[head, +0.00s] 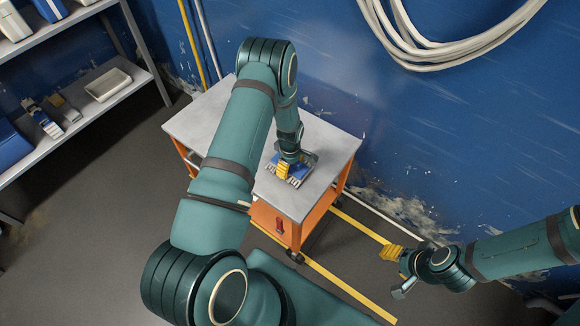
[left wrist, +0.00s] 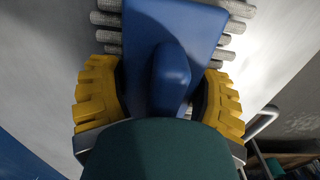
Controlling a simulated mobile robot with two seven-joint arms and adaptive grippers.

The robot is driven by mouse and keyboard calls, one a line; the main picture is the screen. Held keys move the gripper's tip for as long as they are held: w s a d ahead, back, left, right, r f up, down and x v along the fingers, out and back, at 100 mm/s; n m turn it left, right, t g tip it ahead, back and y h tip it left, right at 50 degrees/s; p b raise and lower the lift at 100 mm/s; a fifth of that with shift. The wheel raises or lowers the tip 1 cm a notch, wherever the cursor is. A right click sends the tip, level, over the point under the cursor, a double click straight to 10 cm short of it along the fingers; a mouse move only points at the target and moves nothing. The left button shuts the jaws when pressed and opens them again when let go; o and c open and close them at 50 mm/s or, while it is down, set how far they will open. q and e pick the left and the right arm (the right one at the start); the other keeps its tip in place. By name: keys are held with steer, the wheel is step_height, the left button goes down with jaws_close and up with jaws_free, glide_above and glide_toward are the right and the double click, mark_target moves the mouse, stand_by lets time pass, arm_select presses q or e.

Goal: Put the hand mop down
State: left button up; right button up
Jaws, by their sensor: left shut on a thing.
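The hand mop (head: 297,181) has a blue body and grey rolled strands along its edges. It is at the grey top of the orange cart (head: 213,118), near the cart's right side. My left gripper (head: 284,168) points down and is shut on the mop's blue handle (left wrist: 172,72), with a yellow finger (left wrist: 100,92) on each side in the left wrist view. The strands look flat against the grey top, but I cannot tell for sure that they touch it. My right gripper (head: 395,270) hangs open and empty at the lower right, away from the cart.
The cart top is bare around the mop. A shelf rack (head: 100,92) at the left carries a white tray (head: 108,85), blue items and small tools. A blue wall (head: 460,120) with a coiled pale hose (head: 430,65) stands behind. Yellow lines (head: 352,294) mark the floor.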

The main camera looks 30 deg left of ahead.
arm_select(q)
steer(key=shift+f, duration=0.1)
steer(key=o, duration=1.3)
steer(key=shift+c, duration=0.2)
step_height(320, 180, up, 12)
steer(key=p, duration=0.3)
steer(key=s+d+r+m+h, duration=0.1)
steer(key=s+d+m+h, duration=0.1)
steer(key=s+d+m, duration=0.5)
steer(key=s+d+r+m+t+h, duration=0.1)
steer(key=s+d+m, duration=0.7)
steer(key=d, duration=0.7)
steer(key=shift+s+r+m+t+h, duration=0.3)
steer(key=shift+s+h, duration=0.1)
steer(key=shift+s, duration=0.8)
